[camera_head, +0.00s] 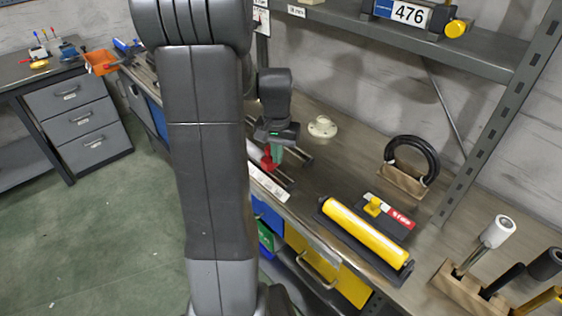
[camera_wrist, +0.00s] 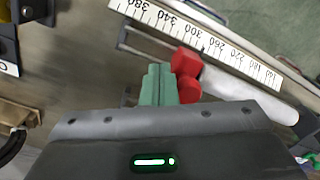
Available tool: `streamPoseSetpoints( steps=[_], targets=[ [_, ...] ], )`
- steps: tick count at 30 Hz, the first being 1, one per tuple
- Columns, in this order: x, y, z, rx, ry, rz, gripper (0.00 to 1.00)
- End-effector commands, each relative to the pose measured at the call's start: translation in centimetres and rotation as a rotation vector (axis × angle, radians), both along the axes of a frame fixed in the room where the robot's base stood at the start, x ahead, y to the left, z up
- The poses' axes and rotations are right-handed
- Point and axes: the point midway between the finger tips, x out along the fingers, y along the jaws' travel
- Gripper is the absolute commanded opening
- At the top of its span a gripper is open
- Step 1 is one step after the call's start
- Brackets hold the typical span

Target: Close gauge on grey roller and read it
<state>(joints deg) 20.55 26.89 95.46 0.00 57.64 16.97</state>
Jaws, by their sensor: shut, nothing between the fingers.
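My gripper (camera_head: 277,152) is shut and empty over the bench. Its green fingertips (camera_wrist: 158,86) stand right beside the gauge's red slider (camera_wrist: 187,66) in the wrist view; I cannot tell whether they touch it. The slider also shows in the head view (camera_head: 267,160). The gauge has a white printed scale (camera_wrist: 210,47) and thin metal rails (camera_head: 276,173). A pale grey roller (camera_wrist: 250,103) lies along the scale, with its near end close to the red slider. Whether slider and roller touch is unclear. My arm hides part of the gauge in the head view.
A yellow roller (camera_head: 366,232) on a black base lies to the right. Behind are a black ring on a wooden stand (camera_head: 403,181) and a pale round flange (camera_head: 322,127). A wooden block (camera_head: 466,287) holds handled tools at far right. A shelf (camera_head: 480,52) overhangs the back.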

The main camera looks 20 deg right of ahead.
Motion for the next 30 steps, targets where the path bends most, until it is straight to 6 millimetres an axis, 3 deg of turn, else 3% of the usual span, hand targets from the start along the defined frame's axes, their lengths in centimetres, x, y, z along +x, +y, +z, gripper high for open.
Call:
streamPoseSetpoints(
  steps=[30],
  targets=[
    [2.8,1.1,0.0,-0.001,-0.001,0.000,0.00]
  ],
)
